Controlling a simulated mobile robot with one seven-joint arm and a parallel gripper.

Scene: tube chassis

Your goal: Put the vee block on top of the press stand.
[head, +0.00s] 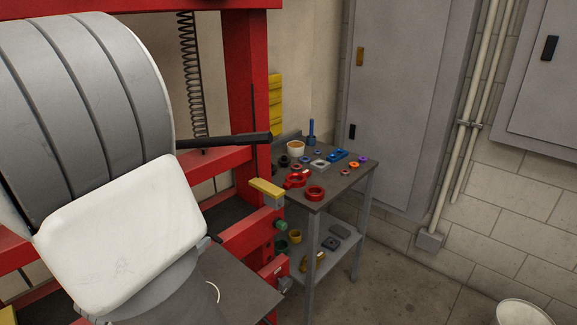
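I cannot single out the vee block for sure. A small grey block (320,165) with a dark opening lies among parts on the grey metal stand (338,192) beside the red press frame (257,105). Dark grey blocks (330,243) also lie on that stand's lower shelf. I cannot tell whether this stand or part of the red press is the press stand. My arm's large white and grey links fill the left side and hide part of the press. My gripper is not in view.
The stand's top is crowded with red rings (315,193), a blue block (337,155), a white-and-orange cup (296,148) and small coloured rings. A black bar (225,141) juts from the press toward the stand. A white bucket (523,312) stands at lower right. Floor between is clear.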

